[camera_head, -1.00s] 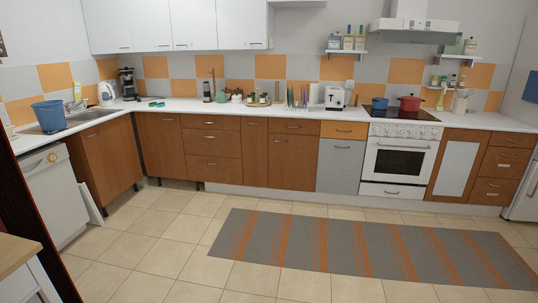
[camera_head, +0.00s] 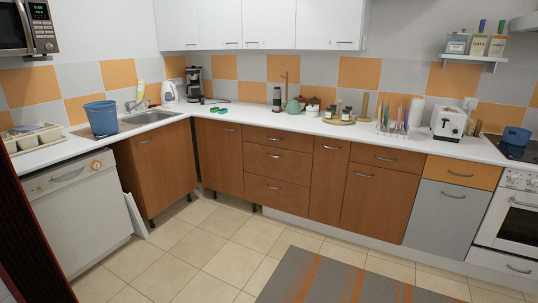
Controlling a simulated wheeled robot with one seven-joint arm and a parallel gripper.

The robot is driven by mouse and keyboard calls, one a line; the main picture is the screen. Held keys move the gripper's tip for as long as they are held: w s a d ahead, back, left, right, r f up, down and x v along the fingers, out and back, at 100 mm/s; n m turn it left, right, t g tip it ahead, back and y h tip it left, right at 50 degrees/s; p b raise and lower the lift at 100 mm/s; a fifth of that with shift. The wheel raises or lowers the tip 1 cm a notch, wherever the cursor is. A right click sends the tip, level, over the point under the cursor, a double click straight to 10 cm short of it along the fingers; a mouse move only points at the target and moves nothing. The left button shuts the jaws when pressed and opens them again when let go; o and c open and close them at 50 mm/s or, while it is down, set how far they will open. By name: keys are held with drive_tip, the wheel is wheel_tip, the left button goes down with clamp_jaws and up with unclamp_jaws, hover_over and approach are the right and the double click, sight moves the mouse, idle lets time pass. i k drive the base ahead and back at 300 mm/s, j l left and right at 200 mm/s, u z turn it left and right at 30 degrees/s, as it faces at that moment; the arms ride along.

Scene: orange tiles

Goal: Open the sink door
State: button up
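The sink (camera_head: 152,117) is set in the white counter at the left, with a tap beside it. Below it is a brown wooden sink cabinet door (camera_head: 158,172), which looks shut. A small metal handle (camera_head: 146,141) sits near its top edge. My gripper is not in view.
A white dishwasher (camera_head: 80,215) stands left of the sink cabinet, and a white panel (camera_head: 135,214) leans between them near the floor. A blue bucket (camera_head: 101,118) is by the sink. The tiled floor (camera_head: 185,245) ahead is clear. A grey and orange rug (camera_head: 335,275) lies at right.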

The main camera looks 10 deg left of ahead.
sight(163, 156)
drive_tip(key=i+j+u, duration=0.15)
drive_tip(key=i+u, duration=0.2)
drive_tip(key=i, duration=0.75)
drive_tip(key=i+l+u, duration=0.1)
drive_tip(key=i+u, duration=0.25)
drive_tip(key=i, duration=0.7)
drive_tip(key=i+u, duration=0.15)
drive_tip(key=i, duration=0.45)
drive_tip(key=i+u, duration=0.15)
drive_tip(key=i, duration=0.45)
drive_tip(key=i+l+u, duration=0.15)
drive_tip(key=i, duration=0.45)
drive_tip(key=i+l+u, duration=0.15)
drive_tip(key=i, duration=0.5)
drive_tip(key=i+j, duration=0.15)
drive_tip(key=i, duration=0.65)
